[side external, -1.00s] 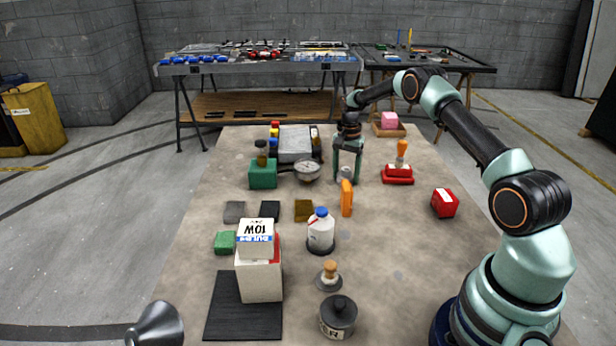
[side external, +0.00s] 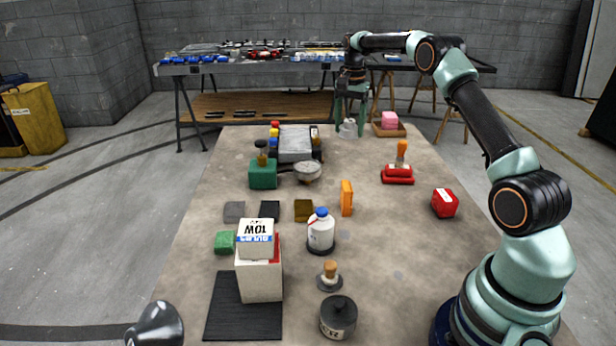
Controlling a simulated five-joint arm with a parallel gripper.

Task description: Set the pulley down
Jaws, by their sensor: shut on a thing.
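The pulley (side external: 348,128) is a small pale grey piece between the fingertips of my gripper (side external: 349,124). My gripper points straight down near the far edge of the worktable (side external: 370,250), left of the pink block. It is shut on the pulley. The pulley is small in this view, and I cannot tell whether its underside touches the tabletop or hangs just above it.
A pink block (side external: 390,119) sits on a wooden tray (side external: 390,132) to the right of my gripper. A grey box (side external: 295,141), a round dish (side external: 307,171) and a red stamp-like piece (side external: 398,176) stand nearer. The tabletop right of the orange block (side external: 346,198) is mostly clear.

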